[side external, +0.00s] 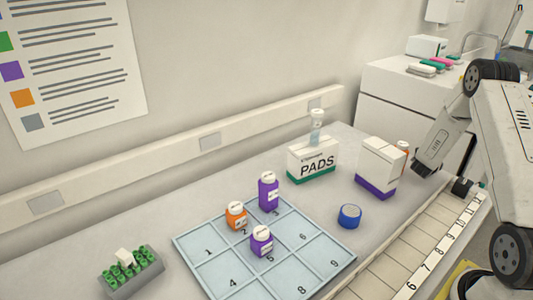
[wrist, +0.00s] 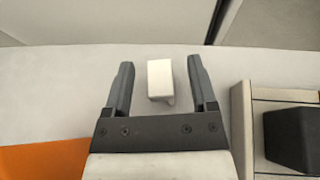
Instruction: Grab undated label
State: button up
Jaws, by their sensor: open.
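A small white block-like piece (wrist: 160,80) lies between the two dark fingers of my gripper (wrist: 161,64) in the wrist view. The fingers are apart, with a gap on each side of the piece, and do not appear to touch it. I cannot read any writing or date on it, so I cannot tell whether it is the undated label. In the side view my gripper (side external: 424,168) is low at the right end of the bench, beyond the white and purple box. The piece cannot be made out there.
A white and purple box (side external: 380,168) and an orange bottle (side external: 403,147) stand near my gripper. A PADS box (side external: 312,160), blue tape roll (side external: 349,216), numbered mat (side external: 205,262) with capped bottles, and green-topped rack (side external: 131,272) are farther left. A numbered rail (side external: 420,262) edges the bench.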

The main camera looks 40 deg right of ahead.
jog(key=shift+x, duration=1.1)
grip_shut()
